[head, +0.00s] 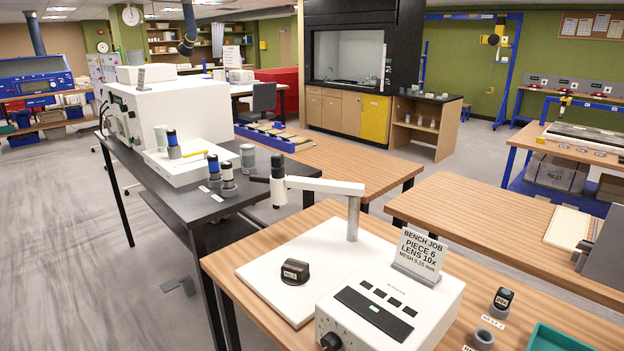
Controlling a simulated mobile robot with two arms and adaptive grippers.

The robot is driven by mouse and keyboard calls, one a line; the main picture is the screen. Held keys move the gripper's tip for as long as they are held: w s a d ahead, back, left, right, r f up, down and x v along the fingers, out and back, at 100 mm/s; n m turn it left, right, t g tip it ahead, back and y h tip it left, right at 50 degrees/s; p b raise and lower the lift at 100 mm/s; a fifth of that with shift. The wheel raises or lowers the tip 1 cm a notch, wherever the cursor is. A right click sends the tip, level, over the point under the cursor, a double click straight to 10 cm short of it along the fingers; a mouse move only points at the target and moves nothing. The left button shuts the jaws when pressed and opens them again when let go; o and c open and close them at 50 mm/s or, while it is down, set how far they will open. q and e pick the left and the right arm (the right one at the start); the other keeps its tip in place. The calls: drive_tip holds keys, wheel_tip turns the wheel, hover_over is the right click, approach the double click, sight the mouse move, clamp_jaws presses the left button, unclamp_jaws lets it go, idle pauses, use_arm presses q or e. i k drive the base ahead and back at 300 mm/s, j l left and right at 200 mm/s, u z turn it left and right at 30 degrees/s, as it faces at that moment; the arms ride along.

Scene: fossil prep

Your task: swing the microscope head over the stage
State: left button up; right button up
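The microscope head (278,181) is a dark and white upright tube at the left end of a white swing arm (325,186). The arm is carried by a grey post (353,217) rising from the back of a white base plate (265,262). The head hangs out to the left, apart from the plate and past its back left edge in the picture. Neither of my grippers is in view.
A white control box (390,305) with dark buttons and a knob, bearing a "BENCH JOB PIECE 6 LENS 10x" sign (417,255), stands right of the plate. Lens holders (484,338) and a green tray (560,338) are at front right. A dark bench (190,205) stands close behind, left.

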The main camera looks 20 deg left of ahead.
sight(279, 181)
drive_tip(key=i+j, duration=0.2)
drive_tip(key=j, duration=0.25)
drive_tip(key=i+j+u, duration=0.1)
drive_tip(key=j, duration=0.35)
drive_tip(key=i+j, duration=0.25)
drive_tip(key=j, duration=0.2)
drive_tip(key=i+j+u, duration=0.1)
drive_tip(key=j, duration=0.35)
drive_tip(key=i+j, duration=0.3)
drive_tip(key=j, duration=0.15)
drive_tip(key=i+j+u, duration=0.1)
drive_tip(key=i+j, duration=0.15)
drive_tip(key=j, duration=0.2)
drive_tip(key=i+j+u, duration=0.1)
drive_tip(key=j, duration=0.3)
drive_tip(key=i, duration=0.1)
